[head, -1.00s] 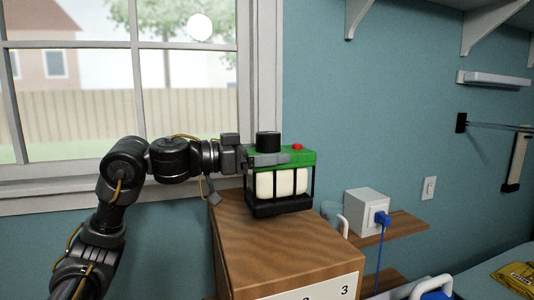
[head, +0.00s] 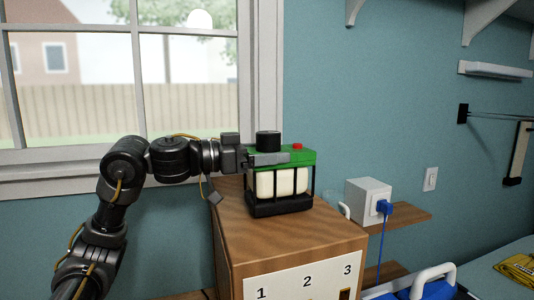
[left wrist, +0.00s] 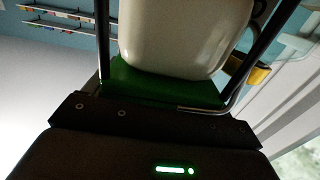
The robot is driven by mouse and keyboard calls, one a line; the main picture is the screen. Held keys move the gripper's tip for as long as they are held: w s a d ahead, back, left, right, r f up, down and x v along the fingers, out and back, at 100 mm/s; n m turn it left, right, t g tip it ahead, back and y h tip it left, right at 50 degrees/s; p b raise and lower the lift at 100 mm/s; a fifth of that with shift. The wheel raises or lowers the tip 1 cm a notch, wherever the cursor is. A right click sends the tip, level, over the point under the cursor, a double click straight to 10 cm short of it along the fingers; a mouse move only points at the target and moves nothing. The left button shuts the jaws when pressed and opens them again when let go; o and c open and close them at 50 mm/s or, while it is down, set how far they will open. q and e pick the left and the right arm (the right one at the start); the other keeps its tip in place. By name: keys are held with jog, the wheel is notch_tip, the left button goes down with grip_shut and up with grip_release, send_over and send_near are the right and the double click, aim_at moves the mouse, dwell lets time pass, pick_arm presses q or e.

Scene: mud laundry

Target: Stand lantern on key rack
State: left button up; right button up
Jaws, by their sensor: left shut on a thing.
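The lantern (head: 282,182) has a green top with a red button and black knob, a cream body behind black bars, and a black base. My left gripper (head: 268,159) is shut on its green top from the left side. The lantern is upright over the wooden key rack (head: 258,233), whose pale front panel carries 1, 2 and 3. Its base appears at or just above the rack's top; I cannot tell if they touch. In the left wrist view the lantern's cream body (left wrist: 180,35) and green top fill the middle. My right gripper is out of view.
A grey box (head: 368,199) with a blue plug sits on a small wooden shelf (head: 412,219) right of the rack. A blue and white item (head: 430,288) is at the bottom right, near a yellow cloth (head: 520,266). The window is behind my left arm.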

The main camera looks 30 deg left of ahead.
pick_arm(q)
jog(key=shift+f+b, duration=0.35)
jog(key=shift+f, duration=0.15)
jog(key=o, duration=1.7)
jog(key=shift+o, duration=1.1)
jog(key=shift+f, duration=0.1)
jog(key=shift+s, duration=0.1)
jog(key=shift+s+a, duration=0.2)
jog(key=shift+a, duration=0.1)
jog(key=b+v, duration=0.4)
jog(key=v, duration=0.6)
jog(key=shift+b, duration=0.3)
